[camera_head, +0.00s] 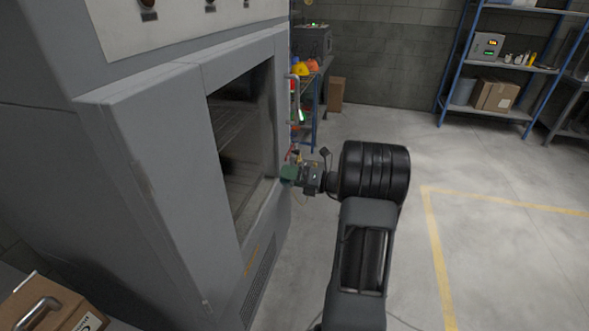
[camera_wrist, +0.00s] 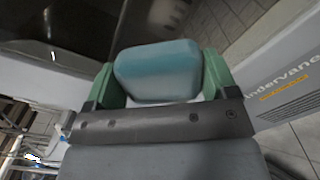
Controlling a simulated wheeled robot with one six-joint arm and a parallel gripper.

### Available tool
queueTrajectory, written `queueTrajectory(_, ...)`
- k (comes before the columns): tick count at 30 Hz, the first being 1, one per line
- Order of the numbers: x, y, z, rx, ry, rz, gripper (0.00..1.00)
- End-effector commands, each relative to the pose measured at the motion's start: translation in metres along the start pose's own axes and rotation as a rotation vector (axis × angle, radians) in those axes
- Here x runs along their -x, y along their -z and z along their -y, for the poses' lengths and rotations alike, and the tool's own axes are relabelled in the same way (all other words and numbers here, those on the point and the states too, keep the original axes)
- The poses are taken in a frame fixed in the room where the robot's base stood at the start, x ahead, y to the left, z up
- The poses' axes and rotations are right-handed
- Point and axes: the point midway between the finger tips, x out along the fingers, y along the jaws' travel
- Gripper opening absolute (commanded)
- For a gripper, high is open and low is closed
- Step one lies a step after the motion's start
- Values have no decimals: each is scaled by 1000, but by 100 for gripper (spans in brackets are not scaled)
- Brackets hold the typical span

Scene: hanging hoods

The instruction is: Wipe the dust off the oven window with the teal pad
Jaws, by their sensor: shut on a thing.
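The teal pad (camera_wrist: 158,70) is held between the two green fingers of my gripper (camera_wrist: 160,82) in the wrist view. In the head view my gripper (camera_head: 289,173) is beside the lower right edge of the oven window (camera_head: 238,140); the pad cannot be told apart from the fingers there. The window is dark, with racks visible behind it. In the wrist view a dark glassy surface (camera_wrist: 215,25) lies just beyond the pad, with a greyish brown patch (camera_wrist: 150,22) that may be dust. I cannot tell whether the pad touches the glass.
The grey oven (camera_head: 150,170) fills the left, with a vertical handle (camera_head: 294,98) near the gripper. A cardboard box (camera_head: 50,308) stands at the lower left. A blue rack (camera_head: 510,65) stands at the back right. The floor on the right is clear.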

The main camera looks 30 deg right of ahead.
Motion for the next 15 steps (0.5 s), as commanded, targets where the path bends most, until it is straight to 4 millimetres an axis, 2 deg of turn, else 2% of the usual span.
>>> queueTrajectory(15,-44,1,1,16,-1,-1,60)
